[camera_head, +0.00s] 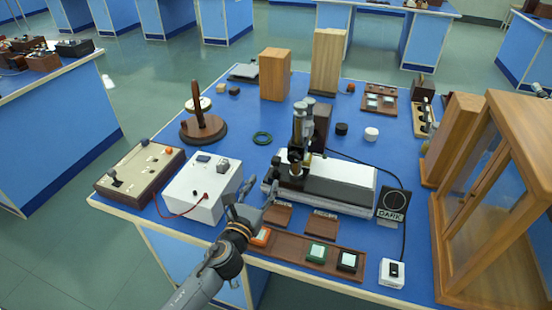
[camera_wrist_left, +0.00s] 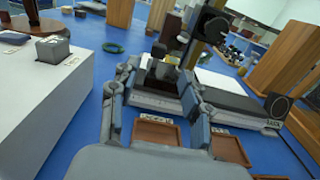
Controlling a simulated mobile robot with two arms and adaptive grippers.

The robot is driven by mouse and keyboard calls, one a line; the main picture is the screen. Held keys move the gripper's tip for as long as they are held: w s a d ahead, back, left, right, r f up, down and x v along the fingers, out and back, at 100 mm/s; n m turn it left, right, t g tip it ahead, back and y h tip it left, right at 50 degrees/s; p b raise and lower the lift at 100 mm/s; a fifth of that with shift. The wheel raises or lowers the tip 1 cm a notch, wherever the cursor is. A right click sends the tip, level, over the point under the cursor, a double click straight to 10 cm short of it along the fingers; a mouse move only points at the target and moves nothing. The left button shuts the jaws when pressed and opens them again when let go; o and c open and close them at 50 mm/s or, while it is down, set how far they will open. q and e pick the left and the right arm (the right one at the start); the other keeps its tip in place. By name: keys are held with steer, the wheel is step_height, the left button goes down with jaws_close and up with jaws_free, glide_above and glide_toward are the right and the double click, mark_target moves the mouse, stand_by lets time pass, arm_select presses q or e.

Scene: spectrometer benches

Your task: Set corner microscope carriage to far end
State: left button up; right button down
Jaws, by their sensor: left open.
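The microscope (camera_head: 297,140) stands upright on a dark carriage (camera_head: 291,180) at the left end of a long white-and-grey bench (camera_head: 335,182). The dark carriage (camera_wrist_left: 160,72) also shows in the left wrist view, beyond and between my fingers, with the bench (camera_wrist_left: 225,92) running off to the right. My left gripper (camera_head: 258,196) is open and empty, in front of and to the left of the carriage, apart from it. In the left wrist view its two fingers (camera_wrist_left: 159,72) are spread, partly covering the carriage's lower part. My right gripper is not in view.
A white box (camera_head: 200,190) with a red lead stands left of my gripper. Shallow brown trays (camera_head: 321,225) and a strip with coloured buttons (camera_head: 290,247) lie at the front edge. A DARK sign (camera_head: 393,204) stands past the bench's right end. A glass-sided wooden cabinet (camera_head: 478,200) fills the right.

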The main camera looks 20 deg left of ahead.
mark_target(275, 162)
arm_select(q)
steer(key=w, duration=1.2)
steer(key=shift+d, duration=0.2)
steer(key=shift+s, duration=0.1)
jaws_close()
